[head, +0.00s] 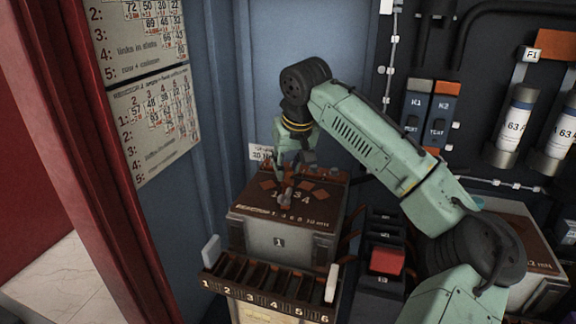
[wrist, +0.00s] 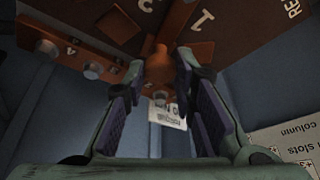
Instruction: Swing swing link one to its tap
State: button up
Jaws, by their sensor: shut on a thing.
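Swing link one is a copper-coloured link on the dark brown top of the reactor box marked 1 (head: 280,243). In the wrist view the link (wrist: 178,22) runs up the picture from a round knob (wrist: 160,75). Copper square tap pads (wrist: 202,50) lie beside the link, near a printed 1. In the head view my gripper (head: 287,182) is over the left part of the box top, and its fingers partly hide the link and the tap numbers.
A slotted rack (head: 268,290) numbered along its front is below the box. A copper bar with bolts (wrist: 75,55) is at the left in the wrist view. The blue cabinet wall (head: 205,130) stands close at the left. A red block (head: 387,261) is at the right.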

grip_shut()
